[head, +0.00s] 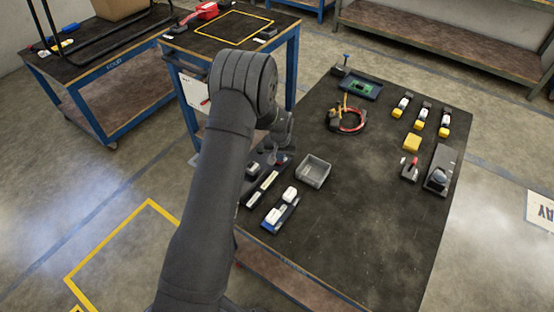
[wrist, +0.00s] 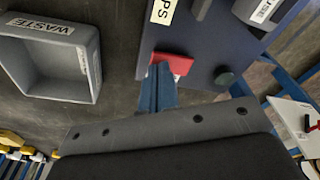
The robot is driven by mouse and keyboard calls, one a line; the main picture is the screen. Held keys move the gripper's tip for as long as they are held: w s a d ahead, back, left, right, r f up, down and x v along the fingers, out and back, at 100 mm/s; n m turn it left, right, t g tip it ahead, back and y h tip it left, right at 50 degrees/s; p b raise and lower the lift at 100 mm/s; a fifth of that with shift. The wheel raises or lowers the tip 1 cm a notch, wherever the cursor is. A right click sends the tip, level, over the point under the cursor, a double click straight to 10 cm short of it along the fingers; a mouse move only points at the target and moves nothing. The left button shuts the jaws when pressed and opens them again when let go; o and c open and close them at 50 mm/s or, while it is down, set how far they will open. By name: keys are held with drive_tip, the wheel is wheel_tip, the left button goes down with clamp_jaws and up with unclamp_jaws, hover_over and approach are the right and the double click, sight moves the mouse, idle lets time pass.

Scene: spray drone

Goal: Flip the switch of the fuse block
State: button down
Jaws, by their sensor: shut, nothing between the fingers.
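A dark panel (head: 246,196) lies at the table's left edge, below my gripper (head: 276,157). My arm hides part of the panel in the head view.
A grey bin (head: 313,170) marked WASTE (wrist: 75,62) stands close beside the panel. A blue holder (head: 280,213) with white blocks lies in front. A grey block with a red lever (head: 409,169) and a dark device (head: 440,170) are at the right. The table's front middle is clear.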

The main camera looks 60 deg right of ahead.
drive_tip(key=shift+f, duration=0.15)
drive_tip(key=shift+r, duration=3.5)
wheel_tip(320, 180, down, 7)
drive_tip(key=shift+f, duration=0.1)
drive_tip(key=shift+r, duration=0.25)
drive_tip(key=s+a+r+m, duration=0.2)
drive_tip(key=s+a+r, duration=0.1)
drive_tip(key=r, duration=0.8)
drive_tip(key=s+a+r+m+y, duration=0.1)
drive_tip(key=s+a+r, duration=0.3)
drive_tip(key=r, duration=0.7)
drive_tip(key=shift+s+a+m+g, duration=0.15)
drive_tip(key=shift+s+m+g, duration=0.25)
drive_tip(key=shift+s+m, duration=0.3)
